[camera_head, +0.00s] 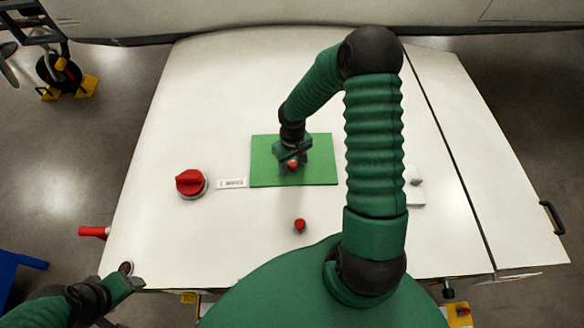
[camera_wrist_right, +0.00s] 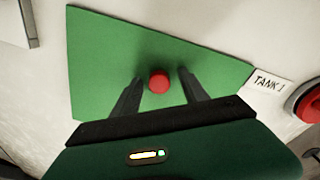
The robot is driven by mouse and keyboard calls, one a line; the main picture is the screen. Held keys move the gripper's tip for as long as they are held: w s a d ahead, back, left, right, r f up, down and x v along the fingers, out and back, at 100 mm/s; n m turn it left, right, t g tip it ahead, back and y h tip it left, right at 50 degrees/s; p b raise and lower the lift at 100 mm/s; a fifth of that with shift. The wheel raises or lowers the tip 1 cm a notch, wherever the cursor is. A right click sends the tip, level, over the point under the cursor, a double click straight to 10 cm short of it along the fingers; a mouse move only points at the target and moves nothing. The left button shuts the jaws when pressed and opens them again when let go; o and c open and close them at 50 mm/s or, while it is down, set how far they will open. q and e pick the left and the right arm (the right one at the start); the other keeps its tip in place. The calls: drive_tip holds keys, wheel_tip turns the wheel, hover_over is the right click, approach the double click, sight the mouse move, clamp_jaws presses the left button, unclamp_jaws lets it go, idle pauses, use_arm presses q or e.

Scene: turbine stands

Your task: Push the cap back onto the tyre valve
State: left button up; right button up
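A small round red piece (camera_head: 293,164) is at the green mat (camera_head: 320,172), below and between my right gripper's fingers. It also shows in the right wrist view (camera_wrist_right: 159,81). My right gripper (camera_head: 292,160) points down over the mat. Its fingers are apart, with a gap on each side of the red piece. Another small red piece (camera_head: 300,224) lies on the white surface in front of the mat. I cannot tell which red piece is the cap; no bare valve stem shows. My left gripper (camera_head: 136,281) is at the front left edge, its fingers too small to judge.
A large red knob (camera_head: 191,183) stands left of the mat, beside a white label (camera_head: 232,183), which reads "TANK 1" in the right wrist view (camera_wrist_right: 270,82). A white fitting (camera_head: 415,188) is at the right, partly behind my arm. The white panel (camera_head: 220,90) is clear behind the mat.

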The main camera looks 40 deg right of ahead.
sight(292, 164)
drive_tip(key=shift+s+d, duration=0.1)
drive_tip(key=shift+a, duration=0.2)
idle(0.4)
drive_tip(key=shift+d, duration=0.1)
clamp_jaws()
idle(1.2)
wheel_tip(292, 164, up, 8)
drive_tip(key=p, duration=0.7)
drive_tip(key=shift+r+p, duration=0.1)
drive_tip(key=shift+p, duration=0.3)
